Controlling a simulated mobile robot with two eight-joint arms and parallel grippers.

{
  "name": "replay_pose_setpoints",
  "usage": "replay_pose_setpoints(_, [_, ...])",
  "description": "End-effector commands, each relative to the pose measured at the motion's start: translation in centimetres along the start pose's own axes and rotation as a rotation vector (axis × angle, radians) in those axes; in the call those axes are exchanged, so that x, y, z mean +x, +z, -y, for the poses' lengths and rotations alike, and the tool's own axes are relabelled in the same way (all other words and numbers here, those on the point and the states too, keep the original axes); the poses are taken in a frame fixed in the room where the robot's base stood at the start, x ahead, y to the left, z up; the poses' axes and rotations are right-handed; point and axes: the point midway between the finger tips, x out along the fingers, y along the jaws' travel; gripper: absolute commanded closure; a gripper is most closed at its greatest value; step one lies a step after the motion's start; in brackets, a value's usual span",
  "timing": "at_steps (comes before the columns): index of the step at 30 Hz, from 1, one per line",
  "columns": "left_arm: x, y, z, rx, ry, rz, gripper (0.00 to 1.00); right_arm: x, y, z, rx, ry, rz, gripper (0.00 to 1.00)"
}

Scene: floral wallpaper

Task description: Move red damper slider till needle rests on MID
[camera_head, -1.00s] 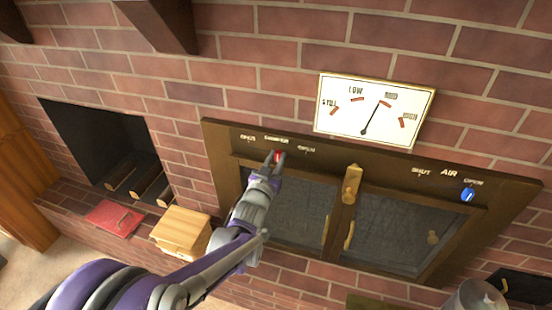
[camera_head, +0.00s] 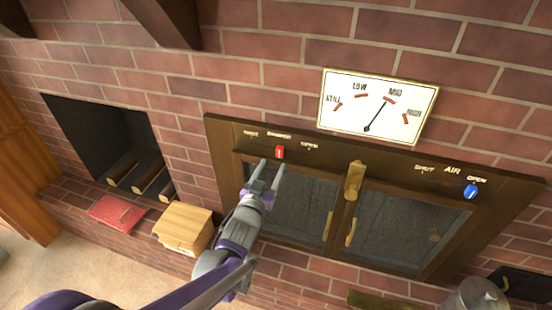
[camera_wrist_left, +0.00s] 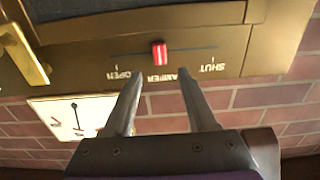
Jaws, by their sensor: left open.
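The red damper slider (camera_head: 280,152) sits near the middle of its slot, between the SHUT and OPEN labels. It also shows in the left wrist view (camera_wrist_left: 159,53), where the labels are upside down. On the white gauge (camera_head: 347,121), the black needle (camera_head: 377,115) points at the MID mark (camera_head: 389,99). My left gripper (camera_head: 271,165) is open and empty, just below and in front of the slider. In the left wrist view its two fingers (camera_wrist_left: 160,75) are spread apart, with the slider beyond their tips and clear of them. My right gripper is out of view.
The brass handle (camera_head: 354,181) stands between the glass doors. A blue AIR slider (camera_head: 471,191) is at OPEN on the right. A wooden box (camera_head: 183,229) and a red item (camera_head: 116,213) rest on the brick ledge at left. A metal pot (camera_head: 474,299) is at lower right.

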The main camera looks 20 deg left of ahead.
Motion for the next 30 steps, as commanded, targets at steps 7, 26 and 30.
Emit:
replay_pose_setpoints(7, [-3.6, 0.0, 0.0, 0.001, 0.000, 0.000, 0.43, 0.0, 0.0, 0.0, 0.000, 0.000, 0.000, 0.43])
replay_pose_setpoints(26, [-4.2, -0.1, 0.1, 0.000, -0.003, 0.008, 0.43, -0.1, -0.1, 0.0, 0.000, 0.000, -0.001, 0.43])
replay_pose_setpoints(30, [-5.7, -0.5, 0.6, -0.001, -0.035, 0.114, 0.43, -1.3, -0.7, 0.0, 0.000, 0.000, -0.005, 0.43])
